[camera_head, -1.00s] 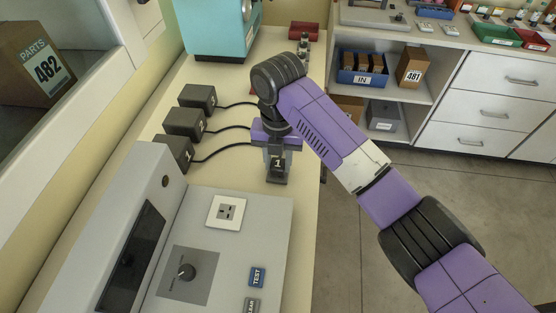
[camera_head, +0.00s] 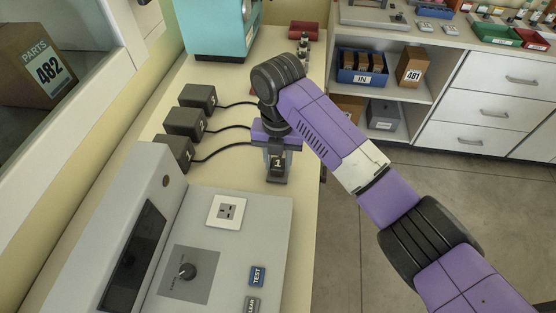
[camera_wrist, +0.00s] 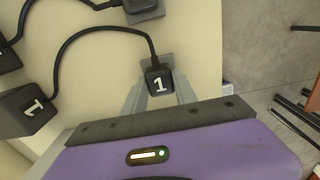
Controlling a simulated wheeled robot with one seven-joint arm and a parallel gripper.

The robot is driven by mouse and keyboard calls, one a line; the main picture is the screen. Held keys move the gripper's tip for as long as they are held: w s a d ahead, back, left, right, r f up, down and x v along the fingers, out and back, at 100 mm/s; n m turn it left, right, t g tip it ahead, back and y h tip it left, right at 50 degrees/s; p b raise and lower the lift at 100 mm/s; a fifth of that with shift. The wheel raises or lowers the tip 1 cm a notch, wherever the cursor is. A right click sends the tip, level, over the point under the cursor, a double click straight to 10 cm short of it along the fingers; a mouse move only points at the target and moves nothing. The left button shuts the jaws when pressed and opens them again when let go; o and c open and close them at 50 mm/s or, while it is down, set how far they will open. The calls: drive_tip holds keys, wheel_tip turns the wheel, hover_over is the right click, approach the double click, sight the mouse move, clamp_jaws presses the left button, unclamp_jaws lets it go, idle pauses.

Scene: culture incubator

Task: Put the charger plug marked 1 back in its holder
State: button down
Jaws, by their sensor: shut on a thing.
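The black charger plug marked 1 (camera_head: 278,163) is between the fingers of my gripper (camera_head: 278,168), which points down and is shut on it. In the wrist view the plug (camera_wrist: 158,83) shows its white 1 between the two grey fingers (camera_wrist: 159,98), with its cable running off to the left. A grey holder (camera_head: 276,180) is directly under the plug, and its plate (camera_wrist: 157,60) shows around the plug's upper edge in the wrist view. The fingers hide the contact, so I cannot tell how deep the plug sits. The black charger box marked 1 (camera_wrist: 28,108) is at the left.
Two more charger boxes (camera_head: 184,121) (camera_head: 197,96) stand behind, with cables running right. Another plug in a grey holder (camera_wrist: 145,10) is at the wrist view's top. A grey console with a socket (camera_head: 227,211) is in front. The bench's right edge is close.

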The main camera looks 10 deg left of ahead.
drive_tip(key=shift+f, duration=0.5)
drive_tip(key=c, duration=0.9)
unclamp_jaws()
drive_tip(key=shift+r+b, duration=0.6)
drive_tip(key=shift+r, duration=3.3)
